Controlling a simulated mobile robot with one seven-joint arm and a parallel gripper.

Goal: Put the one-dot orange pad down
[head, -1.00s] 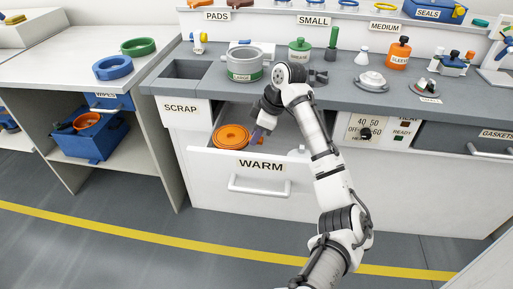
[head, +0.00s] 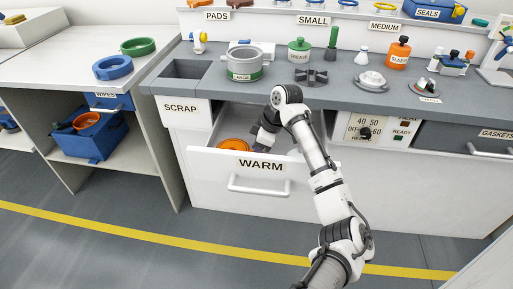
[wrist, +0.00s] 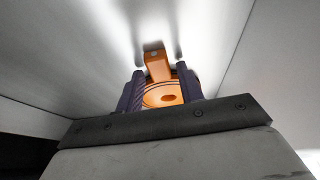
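The one-dot orange pad (head: 234,145) is low inside the open WARM drawer, near its left end, partly hidden by the drawer front. In the wrist view, its round body (wrist: 162,97) shows between my fingers. Its tab (wrist: 157,66), with one small pale dot near the end, points away from me. My gripper (wrist: 161,78) reaches into the drawer with one dark purple finger on each side of the tab. A narrow gap seems to show beside the tab, so the fingers look slightly open around it. In the head view, the fingertips are hidden behind the drawer front.
The WARM drawer's front (head: 215,158) and side walls closely surround my gripper. The worktop above holds the LARGE pot (head: 244,66), a green grease jar (head: 300,54) and a dark star-shaped fixture (head: 311,77). The SCRAP opening (head: 186,69) is at the left.

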